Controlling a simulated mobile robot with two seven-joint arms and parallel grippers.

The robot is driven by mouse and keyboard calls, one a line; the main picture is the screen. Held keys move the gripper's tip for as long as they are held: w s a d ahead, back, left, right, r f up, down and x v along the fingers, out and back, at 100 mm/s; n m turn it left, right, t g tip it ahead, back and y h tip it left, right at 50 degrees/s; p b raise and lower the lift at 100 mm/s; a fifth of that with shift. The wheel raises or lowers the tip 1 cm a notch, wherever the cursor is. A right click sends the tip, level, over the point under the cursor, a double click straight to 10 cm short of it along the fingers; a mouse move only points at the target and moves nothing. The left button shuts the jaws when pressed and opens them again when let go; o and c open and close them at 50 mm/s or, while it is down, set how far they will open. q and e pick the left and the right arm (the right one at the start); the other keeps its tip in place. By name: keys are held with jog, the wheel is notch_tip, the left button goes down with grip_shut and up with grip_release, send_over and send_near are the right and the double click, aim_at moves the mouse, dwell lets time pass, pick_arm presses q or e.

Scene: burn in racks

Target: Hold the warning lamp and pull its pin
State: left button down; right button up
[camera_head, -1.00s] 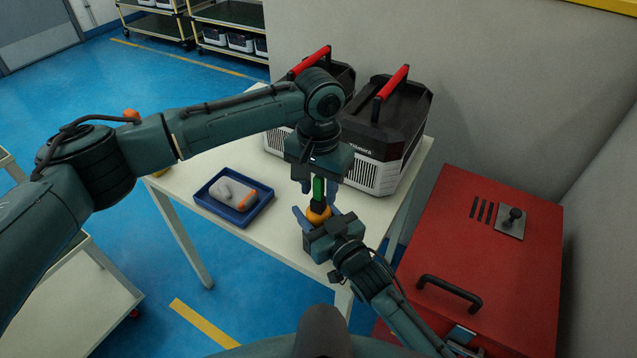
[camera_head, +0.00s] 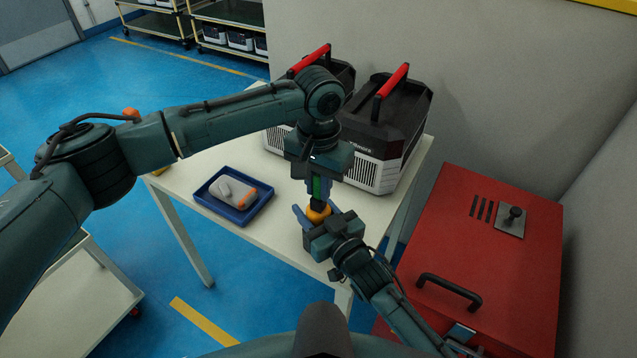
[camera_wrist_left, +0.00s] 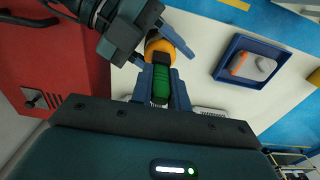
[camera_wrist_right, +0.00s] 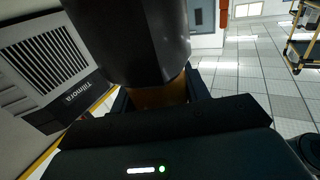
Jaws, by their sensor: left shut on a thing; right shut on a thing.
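The warning lamp shows an orange body (camera_head: 318,212) with a black collar and a green part (camera_head: 317,186) above it, over the table's right front area. My right gripper (camera_head: 315,217) is shut on the orange body from below. My left gripper (camera_head: 318,194) comes down from above and is shut on the green part. In the left wrist view the green part (camera_wrist_left: 161,85) sits between the blue fingers, with the orange body (camera_wrist_left: 160,46) beyond. In the right wrist view the orange body (camera_wrist_right: 160,96) is between the fingers, below a large dark cylinder. I cannot make out a separate pin.
A blue tray (camera_head: 241,219) with a grey and orange device (camera_head: 233,193) lies on the white table (camera_head: 283,232). Black and white cases with red handles (camera_head: 392,80) stand behind my grippers. A red cabinet (camera_head: 489,250) stands at the right.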

pick_arm(q)
jog(key=shift+r, duration=0.8)
dwell(1.0)
jog(key=shift+r, duration=1.7)
pick_arm(e)
jog(key=o, duration=1.2)
jog(key=shift+c, duration=0.2)
jog(key=v, duration=1.2)
pick_arm(q)
jog(key=shift+a, duration=0.1)
pick_arm(e)
jog(key=shift+s+a+f, duration=0.1)
